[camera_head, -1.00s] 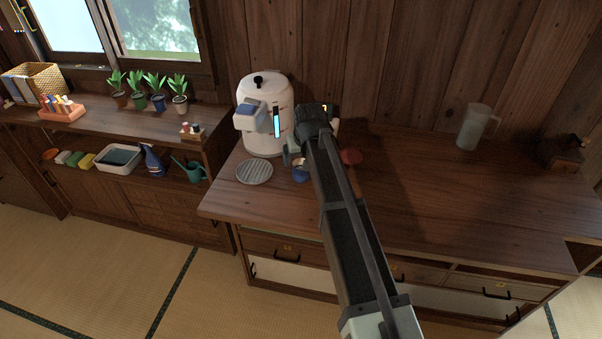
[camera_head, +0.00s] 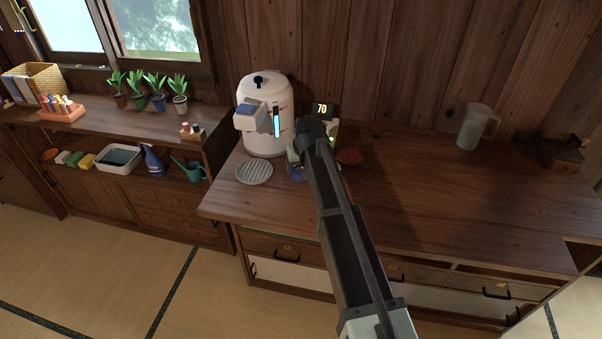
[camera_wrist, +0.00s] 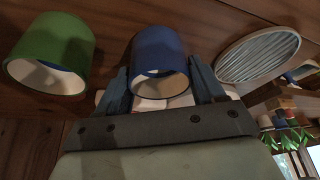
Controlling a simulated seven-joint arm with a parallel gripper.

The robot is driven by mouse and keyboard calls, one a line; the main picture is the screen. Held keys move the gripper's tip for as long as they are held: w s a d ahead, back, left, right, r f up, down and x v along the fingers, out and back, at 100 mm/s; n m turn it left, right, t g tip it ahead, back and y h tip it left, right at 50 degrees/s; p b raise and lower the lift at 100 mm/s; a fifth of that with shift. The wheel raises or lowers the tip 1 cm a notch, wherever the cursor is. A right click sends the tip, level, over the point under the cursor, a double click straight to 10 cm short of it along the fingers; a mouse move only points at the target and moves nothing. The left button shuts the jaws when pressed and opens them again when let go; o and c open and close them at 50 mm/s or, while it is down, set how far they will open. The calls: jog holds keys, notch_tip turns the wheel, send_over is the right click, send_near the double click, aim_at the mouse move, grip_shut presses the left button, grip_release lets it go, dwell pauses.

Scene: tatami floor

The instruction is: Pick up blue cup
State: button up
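The blue cup (camera_wrist: 158,55) is in the middle of the wrist view, with its pale-rimmed mouth towards the camera. My gripper (camera_wrist: 162,75) has one finger on each side of it, with what look like narrow gaps, so the fingers appear open around the cup. Contact is hard to judge. In the head view my gripper (camera_head: 296,161) is low over the counter, right of the white dispenser, and only a bit of the blue cup (camera_head: 296,174) shows beneath it.
A green cup (camera_wrist: 50,48) stands close beside the blue one in the wrist view. A clear jug (camera_head: 474,128) stands further right; the counter between is free.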

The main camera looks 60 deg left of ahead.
jog(key=c, duration=0.6)
jog(key=shift+c, duration=0.2)
